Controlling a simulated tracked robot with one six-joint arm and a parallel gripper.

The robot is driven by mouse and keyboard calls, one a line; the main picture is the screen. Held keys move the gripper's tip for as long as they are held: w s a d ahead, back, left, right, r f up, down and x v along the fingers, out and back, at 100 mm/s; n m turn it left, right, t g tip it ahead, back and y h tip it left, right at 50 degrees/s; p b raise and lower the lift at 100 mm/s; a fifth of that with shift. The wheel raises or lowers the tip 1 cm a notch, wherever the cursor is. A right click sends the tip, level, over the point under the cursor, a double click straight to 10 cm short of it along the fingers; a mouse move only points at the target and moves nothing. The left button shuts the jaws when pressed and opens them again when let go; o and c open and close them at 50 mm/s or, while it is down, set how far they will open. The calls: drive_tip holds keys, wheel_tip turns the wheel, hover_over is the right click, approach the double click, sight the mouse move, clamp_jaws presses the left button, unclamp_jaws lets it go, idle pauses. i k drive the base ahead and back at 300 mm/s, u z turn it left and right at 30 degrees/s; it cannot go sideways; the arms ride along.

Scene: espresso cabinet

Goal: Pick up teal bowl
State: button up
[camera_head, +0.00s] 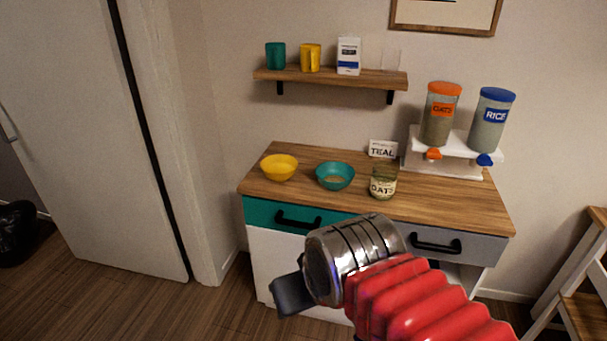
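The teal bowl (335,176) sits upright on the wooden top of the cabinet, between a yellow bowl on its left and an oats jar on its right. Something pale brown shows inside it. My gripper (292,295) is at the lower middle of the picture, in front of the cabinet and nearer to me than the bowl. It is apart from the bowl and points to the lower left. Only a dark end piece shows past the metal wrist, so its finger opening cannot be made out.
The yellow bowl (279,168) and the oats jar (383,182) flank the teal bowl closely. A "TEAL" card (383,149) stands behind. Two dispensers (440,115) (491,120) stand at the back right. A shelf (330,76) with cups hangs above. Drawer handles (297,219) protrude in front.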

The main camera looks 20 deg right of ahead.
sight(333, 176)
drive_tip(key=u, duration=0.25)
drive_tip(key=i, duration=1)
drive_tip(key=u, duration=0.1)
